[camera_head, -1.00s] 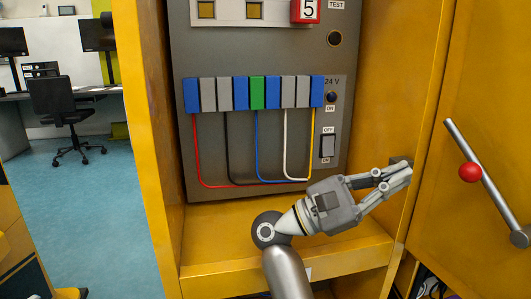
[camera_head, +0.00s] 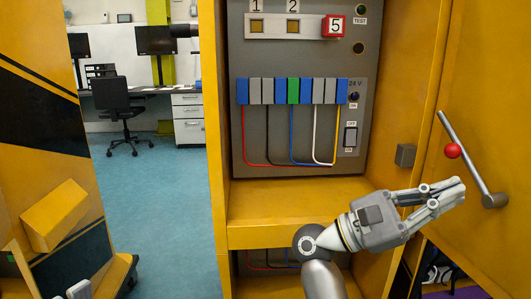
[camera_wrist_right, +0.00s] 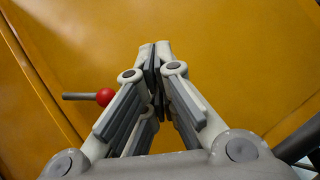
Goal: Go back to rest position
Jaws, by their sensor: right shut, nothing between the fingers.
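My right gripper (camera_head: 455,190) is shut and empty in the head view, in front of the open yellow cabinet, just below and left of the door lever. In the right wrist view its fingertips (camera_wrist_right: 154,52) meet, with the yellow door behind them. The grey door lever (camera_head: 472,165) carries a red ball (camera_head: 453,151). The red ball also shows in the right wrist view (camera_wrist_right: 105,97), left of the fingers.
The yellow cabinet holds a grey panel (camera_head: 300,55) with coloured terminals, wires and a switch (camera_head: 350,137). A small grey block (camera_head: 405,155) sits on its right inner wall. A yellow machine with black stripes stands at the left. Blue floor (camera_head: 160,210) lies open between them.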

